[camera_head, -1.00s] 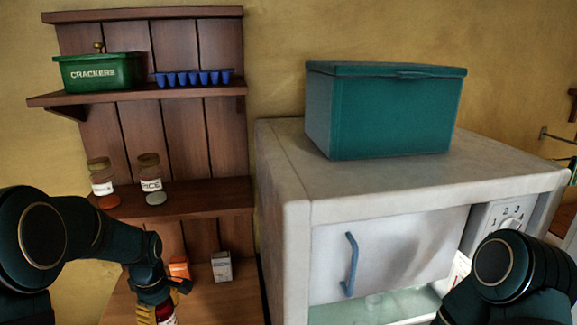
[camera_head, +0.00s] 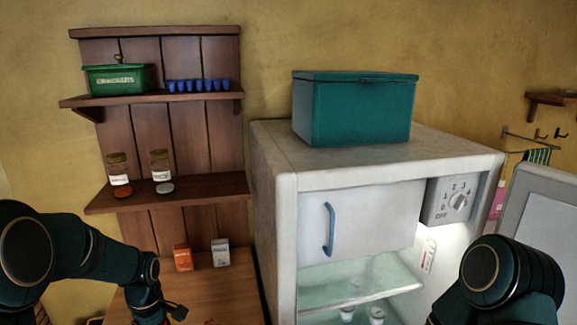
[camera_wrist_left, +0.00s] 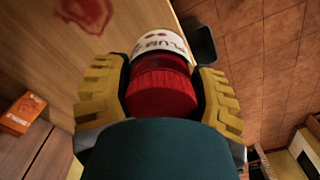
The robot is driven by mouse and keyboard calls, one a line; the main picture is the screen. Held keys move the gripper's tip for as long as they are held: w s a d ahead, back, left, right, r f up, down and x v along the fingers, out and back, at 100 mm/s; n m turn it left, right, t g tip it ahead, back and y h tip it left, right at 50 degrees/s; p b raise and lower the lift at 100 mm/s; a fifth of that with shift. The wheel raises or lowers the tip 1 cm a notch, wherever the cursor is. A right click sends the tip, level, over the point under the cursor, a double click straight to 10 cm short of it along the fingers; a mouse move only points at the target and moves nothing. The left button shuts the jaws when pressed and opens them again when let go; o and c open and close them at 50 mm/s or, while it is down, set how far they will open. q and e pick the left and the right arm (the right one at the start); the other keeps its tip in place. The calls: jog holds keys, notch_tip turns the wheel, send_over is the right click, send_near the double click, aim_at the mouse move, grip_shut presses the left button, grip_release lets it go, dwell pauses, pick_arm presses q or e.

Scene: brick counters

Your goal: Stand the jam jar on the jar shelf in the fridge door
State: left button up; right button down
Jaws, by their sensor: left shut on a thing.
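The jam jar (camera_wrist_left: 163,92) has a red lid and a white label with partly readable letters, "PLUM". My left gripper (camera_wrist_left: 164,72) is shut on it, with a yellow-padded finger on each side, in the left wrist view. In the head view my left gripper (camera_head: 168,314) is at the bottom edge and the jar is almost wholly cut off. The white fridge (camera_head: 275,215) stands open, its lower inside lit. A pale open door panel (camera_head: 543,225) shows at the right edge; I cannot make out a jar shelf on it. My right gripper is below the frame.
A teal box (camera_head: 355,110) stands on the fridge. Glasses (camera_head: 376,315) stand inside on a lower level. A wooden rack (camera_head: 165,193) holds jars, blue cups and a green crackers tin (camera_head: 118,80). An orange box (camera_head: 182,258) and a white box (camera_head: 220,252) stand on the wooden counter (camera_head: 215,295).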

pick_arm(q)
jog(key=s+d+f+m, duration=0.3)
jog(key=d+m, duration=0.3)
jog(key=s+d+f+m+b, duration=0.1)
jog(key=s+d+f+m, duration=0.2)
jog(key=d+m, duration=0.3)
jog(key=shift+s+d+f+m, duration=0.2)
jog(key=shift+s+f+m, duration=0.05)
jog(key=shift+f+m, duration=0.4)
pick_arm(e)
jog(key=shift+s+f, duration=0.1)
jog(key=shift+f, duration=0.8)
pick_arm(q)
jog(key=shift+w+a, duration=0.1)
jog(key=shift+w, duration=0.05)
